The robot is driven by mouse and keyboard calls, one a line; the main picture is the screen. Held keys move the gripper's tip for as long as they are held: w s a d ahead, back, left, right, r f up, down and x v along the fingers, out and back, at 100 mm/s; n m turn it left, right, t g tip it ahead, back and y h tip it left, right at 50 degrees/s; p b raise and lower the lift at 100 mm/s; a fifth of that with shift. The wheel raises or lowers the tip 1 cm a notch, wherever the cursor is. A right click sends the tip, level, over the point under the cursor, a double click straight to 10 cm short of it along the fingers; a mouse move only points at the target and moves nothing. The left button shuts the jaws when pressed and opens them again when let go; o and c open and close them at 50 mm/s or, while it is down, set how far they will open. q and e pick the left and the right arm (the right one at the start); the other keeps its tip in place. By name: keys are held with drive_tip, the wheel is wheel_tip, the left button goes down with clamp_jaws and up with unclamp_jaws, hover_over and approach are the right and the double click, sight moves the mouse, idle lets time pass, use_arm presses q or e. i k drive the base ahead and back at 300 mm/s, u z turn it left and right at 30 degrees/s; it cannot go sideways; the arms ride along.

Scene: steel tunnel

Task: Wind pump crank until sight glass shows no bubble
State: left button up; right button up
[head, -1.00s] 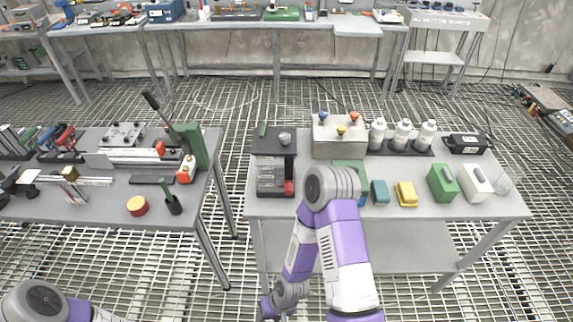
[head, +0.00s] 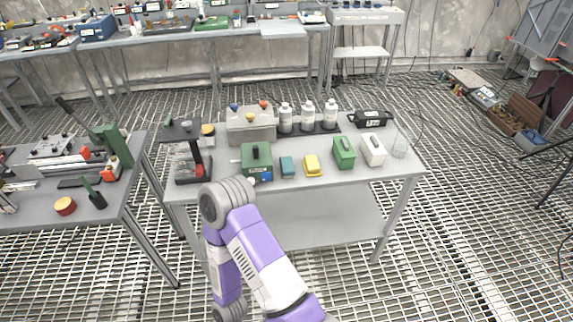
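I cannot make out a pump crank or a sight glass with certainty. A black stand device with a red part (head: 196,160) is at the left end of the middle table. A grey box with blue, orange and red knobs (head: 252,126) stands at the back. A green box with a dark handle on top (head: 257,162) stands in front of it. My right arm rises from the bottom centre, its upper joint in front of the table's near left edge. Neither gripper shows.
White bottles (head: 308,117) stand in a dark rack. A yellow item (head: 312,166), a green case (head: 344,152), a white case (head: 372,149) and a glass vessel (head: 399,148) line the middle table (head: 345,184). A left table (head: 88,218) holds tools. Grating floor (head: 470,220) is open at right.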

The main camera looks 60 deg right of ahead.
sight(255, 148)
drive_tip(key=k, duration=0.15)
drive_tip(key=z, duration=1.3)
